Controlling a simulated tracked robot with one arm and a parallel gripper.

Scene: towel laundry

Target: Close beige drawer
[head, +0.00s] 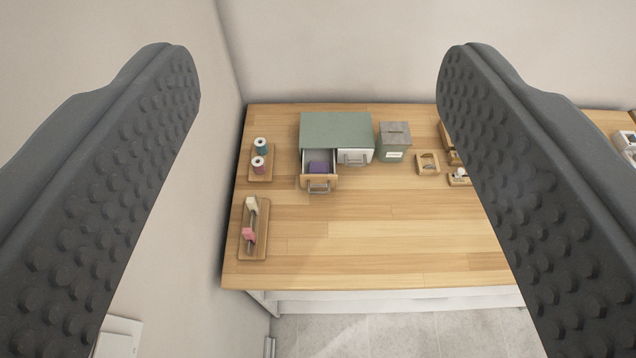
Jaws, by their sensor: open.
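The beige drawer (319,182) is pulled out of the left side of a small green-topped cabinet (336,131). It has a metal handle on its front, and a purple item (319,167) lies inside. The white drawer (355,155) beside it on the right is shut. My gripper (318,75) is open and empty. Its two dark, studded fingers frame the picture at left and right, and the cabinet shows between them, apart from both and farther away.
The cabinet stands on a wooden counter (350,245) near the back wall. Thread spools (260,155) on a board and a wooden rack (253,230) are at left. A green box (395,140) and small wooden holders (428,163) stand at right. The counter's front is clear.

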